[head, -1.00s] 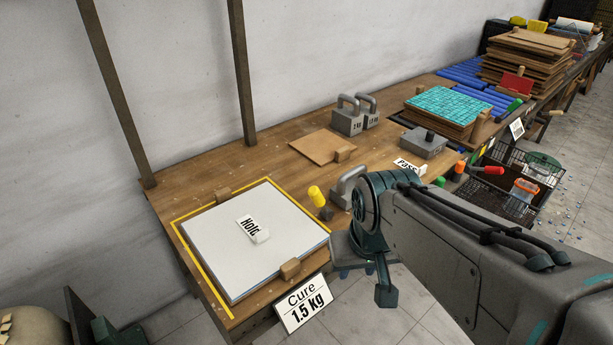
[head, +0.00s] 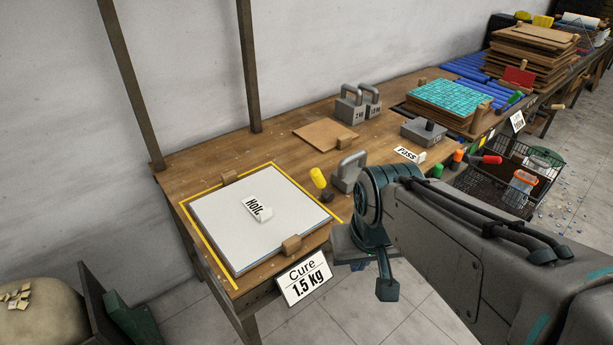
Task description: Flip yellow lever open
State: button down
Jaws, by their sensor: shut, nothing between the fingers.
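The yellow lever (head: 317,178) stands tilted up from a dark pivot at the right rear of the white-topped board (head: 225,235), near the yellow outline. My gripper (head: 386,285) is in front of the bench's near edge, right of the board and apart from the lever. It is shut and empty, seen partly from behind, with the wrist covering some of it. A "Hold" card (head: 258,208) lies on the board.
A grey handled weight (head: 348,172) stands just right of the lever, close to my wrist. A "Cure 1.5 kg" sign (head: 303,279) hangs at the front edge. A "Pass" card (head: 408,154) and an orange lever (head: 457,157) are farther right.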

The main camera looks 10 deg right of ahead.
aim_at(316, 175)
jog(key=k, duration=0.3)
jog(key=u, duration=0.95)
jog(key=i, duration=0.65)
jog(key=z, duration=1.15)
